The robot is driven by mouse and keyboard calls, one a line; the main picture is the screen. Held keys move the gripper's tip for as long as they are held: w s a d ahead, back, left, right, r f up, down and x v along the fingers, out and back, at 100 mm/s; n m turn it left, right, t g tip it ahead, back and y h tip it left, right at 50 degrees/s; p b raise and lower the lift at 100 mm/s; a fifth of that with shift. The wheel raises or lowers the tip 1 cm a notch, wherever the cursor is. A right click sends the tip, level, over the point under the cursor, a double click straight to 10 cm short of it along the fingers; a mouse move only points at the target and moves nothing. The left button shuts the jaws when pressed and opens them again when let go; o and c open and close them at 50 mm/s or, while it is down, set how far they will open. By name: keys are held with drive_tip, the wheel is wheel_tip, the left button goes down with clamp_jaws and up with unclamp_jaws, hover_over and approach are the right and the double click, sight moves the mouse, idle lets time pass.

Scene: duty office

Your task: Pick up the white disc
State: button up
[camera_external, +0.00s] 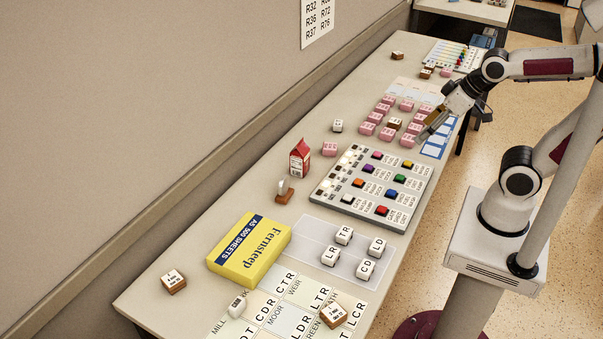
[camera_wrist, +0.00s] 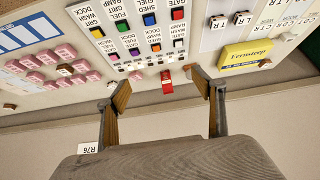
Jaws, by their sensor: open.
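A small pale, rounded piece (camera_external: 283,186) stands at a brown block in the external view, left of the button panel. It may be the white disc, but it is too small to be sure. I cannot make it out in the wrist view, where a finger may cover it. My gripper (camera_external: 429,128) is over the pink blocks at the table's right side, well away from that piece. In the wrist view my gripper (camera_wrist: 161,90) is open, with nothing between its fingers.
The button panel (camera_external: 334,195) holds coloured buttons and pale knobs. A red carton (camera_external: 300,158) stands behind the pale piece. A yellow paper pack (camera_external: 250,250) and lettered cubes (camera_external: 344,235) lie nearer the front. Pink blocks (camera_external: 367,128) stand around my gripper. The wall borders the table's left.

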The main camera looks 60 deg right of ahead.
sight(287, 181)
drive_tip(key=w+a+f+n+t+y, duration=0.1)
drive_tip(key=w+a+f+t, duration=0.2)
drive_tip(key=w, duration=0.8)
drive_tip(key=w+a+f, duration=0.3)
drive_tip(key=w+f, duration=0.1)
drive_tip(key=w, duration=0.7)
drive_tip(key=w+a+f+t, duration=0.1)
drive_tip(key=w+a+f, duration=0.1)
drive_tip(key=f, duration=0.3)
drive_tip(key=w+a+f+t, duration=0.1)
drive_tip(key=w+a+f, duration=0.1)
drive_tip(key=w+f, duration=0.2)
drive_tip(key=w+a+f+n+t+y, duration=0.1)
drive_tip(key=w+a+f, duration=0.1)
drive_tip(key=w+f, duration=0.2)
drive_tip(key=shift+w+a+f, duration=0.1)
drive_tip(key=shift+f, duration=0.75)
drive_tip(key=shift+x, duration=1.3)
drive_tip(key=shift+a, duration=0.1)
